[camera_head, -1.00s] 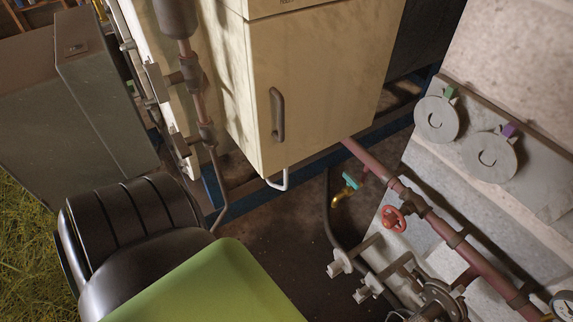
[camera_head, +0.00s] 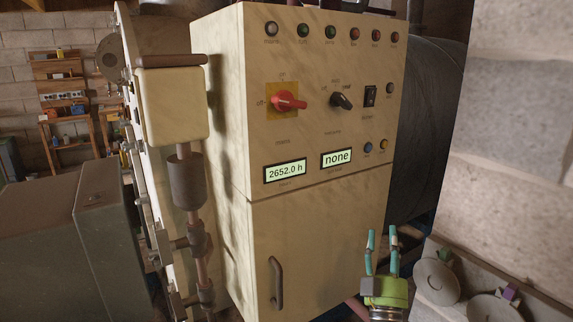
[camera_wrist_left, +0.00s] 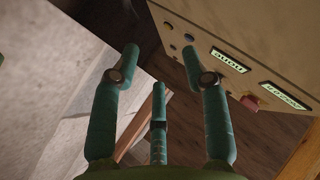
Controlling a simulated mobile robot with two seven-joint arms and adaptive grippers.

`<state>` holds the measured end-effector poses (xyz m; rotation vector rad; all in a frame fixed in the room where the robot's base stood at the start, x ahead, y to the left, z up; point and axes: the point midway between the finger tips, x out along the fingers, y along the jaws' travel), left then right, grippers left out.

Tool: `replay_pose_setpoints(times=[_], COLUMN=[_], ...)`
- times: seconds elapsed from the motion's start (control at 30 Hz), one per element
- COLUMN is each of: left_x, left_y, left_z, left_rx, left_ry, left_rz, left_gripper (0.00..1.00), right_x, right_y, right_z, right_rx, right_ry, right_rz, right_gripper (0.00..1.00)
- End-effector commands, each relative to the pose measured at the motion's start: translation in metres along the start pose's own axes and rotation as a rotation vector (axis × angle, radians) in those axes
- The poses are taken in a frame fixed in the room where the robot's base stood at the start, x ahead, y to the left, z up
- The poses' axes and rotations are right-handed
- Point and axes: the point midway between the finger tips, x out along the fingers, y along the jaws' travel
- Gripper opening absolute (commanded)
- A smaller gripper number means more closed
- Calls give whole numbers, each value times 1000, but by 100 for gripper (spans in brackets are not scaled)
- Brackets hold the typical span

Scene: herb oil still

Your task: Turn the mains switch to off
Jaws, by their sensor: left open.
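The mains switch (camera_head: 290,101) is a red knob on a yellow plate at the upper left of the cream cabinet's front panel. Its red handle lies roughly level across the plate. "On" is marked above it and "off" at its left. My left gripper (camera_head: 382,234) is open and empty at the lower right of the panel, well below and right of the switch. In the left wrist view, its teal fingers (camera_wrist_left: 168,60) stand apart with nothing between them. A small red part (camera_wrist_left: 250,102) shows beside the displays there; I cannot tell whether it is the switch. My right gripper is not in view.
A black selector knob (camera_head: 341,101) and a black rocker switch (camera_head: 370,96) sit right of the mains switch. Two displays (camera_head: 285,172) are below. A pipe with a grey cylinder (camera_head: 186,181) stands left of the cabinet. A block wall (camera_head: 510,150) rises on the right.

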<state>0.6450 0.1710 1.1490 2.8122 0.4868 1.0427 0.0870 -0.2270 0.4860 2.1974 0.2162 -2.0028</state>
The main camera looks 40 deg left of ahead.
Motion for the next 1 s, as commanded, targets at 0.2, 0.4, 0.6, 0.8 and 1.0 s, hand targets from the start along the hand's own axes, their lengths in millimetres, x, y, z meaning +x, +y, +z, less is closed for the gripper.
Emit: replay_pose_setpoints(times=[0.2,0.4,0.6,0.8,1.0], left_x=[96,96,91,104,122], left_y=[-35,-52,-47,-64,-88], left_z=[-228,-315,-335,-331,-323], left_rx=[-317,-621,-721,-720,-719], left_ry=[356,216,71,63,65], left_rz=[-575,-913,-972,-977,-976], left_gripper=[46,46,46,46,46], right_x=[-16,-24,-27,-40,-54], right_y=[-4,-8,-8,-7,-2], right_z=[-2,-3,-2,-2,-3], right_rx=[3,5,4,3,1], right_ry=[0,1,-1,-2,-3], right_rz=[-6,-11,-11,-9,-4], right_gripper=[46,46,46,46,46])
